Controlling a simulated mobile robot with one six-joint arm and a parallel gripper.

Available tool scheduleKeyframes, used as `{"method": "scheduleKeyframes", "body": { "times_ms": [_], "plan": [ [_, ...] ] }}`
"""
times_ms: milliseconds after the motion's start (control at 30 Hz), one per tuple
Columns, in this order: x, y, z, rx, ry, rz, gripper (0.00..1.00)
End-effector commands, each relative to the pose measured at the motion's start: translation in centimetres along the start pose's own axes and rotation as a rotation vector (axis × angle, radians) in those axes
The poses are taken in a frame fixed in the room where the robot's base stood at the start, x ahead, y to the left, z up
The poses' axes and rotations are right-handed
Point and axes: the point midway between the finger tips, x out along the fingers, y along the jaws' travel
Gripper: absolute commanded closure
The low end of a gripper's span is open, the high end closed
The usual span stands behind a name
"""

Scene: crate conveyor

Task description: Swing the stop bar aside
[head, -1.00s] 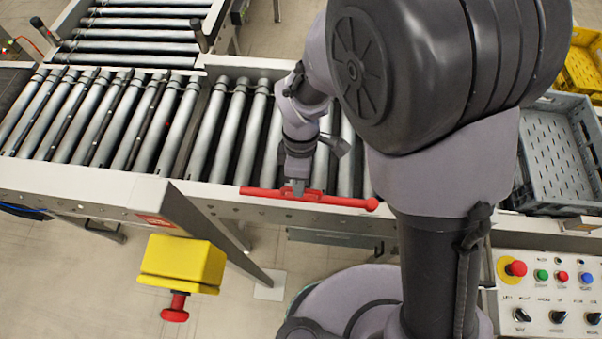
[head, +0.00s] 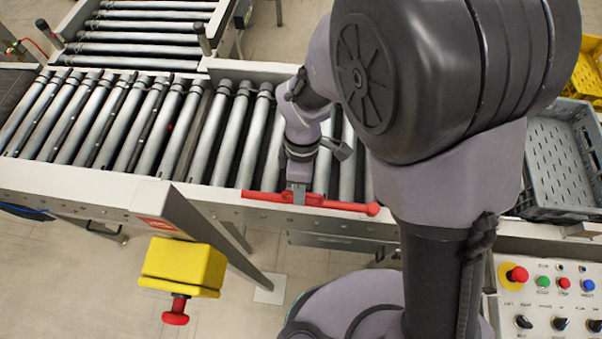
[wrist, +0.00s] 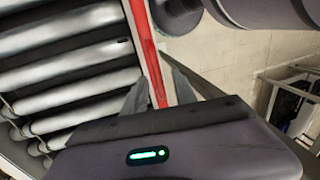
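The red stop bar (head: 347,205) lies lengthwise along the conveyor's front rail, with a round knob at its right end. My gripper (head: 299,196) is at the bar, left of its middle, with a grey finger in front of it. In the wrist view the red bar (wrist: 147,50) runs between the two fingers of my gripper (wrist: 160,85). The fingers are apart, one on each side of the bar. A pale gap shows between the bar and the right finger, and the left finger is close to the bar. Contact there is hard to tell.
The roller conveyor (head: 130,190) lies behind the bar. A yellow box with a red button (head: 184,267) stands at the front left. A grey crate (head: 560,160) and a control panel (head: 550,300) are on the right. A yellow crate (head: 588,70) is behind.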

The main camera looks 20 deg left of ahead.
Motion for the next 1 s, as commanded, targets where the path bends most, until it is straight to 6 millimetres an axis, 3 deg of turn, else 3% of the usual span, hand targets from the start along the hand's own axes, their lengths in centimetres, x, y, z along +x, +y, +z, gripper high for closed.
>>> {"method": "scheduleKeyframes", "body": {
  "times_ms": [500, 700, 1000],
  "plan": [
    [-14.7, 0.0, 0.0, 0.001, 0.002, 0.003, 0.67],
    [-16.9, 0.0, 0.0, 0.000, 0.001, 0.001, 0.67],
    [-17.0, 0.0, 0.0, 0.000, 0.000, 0.000, 0.67]
  ]
}}
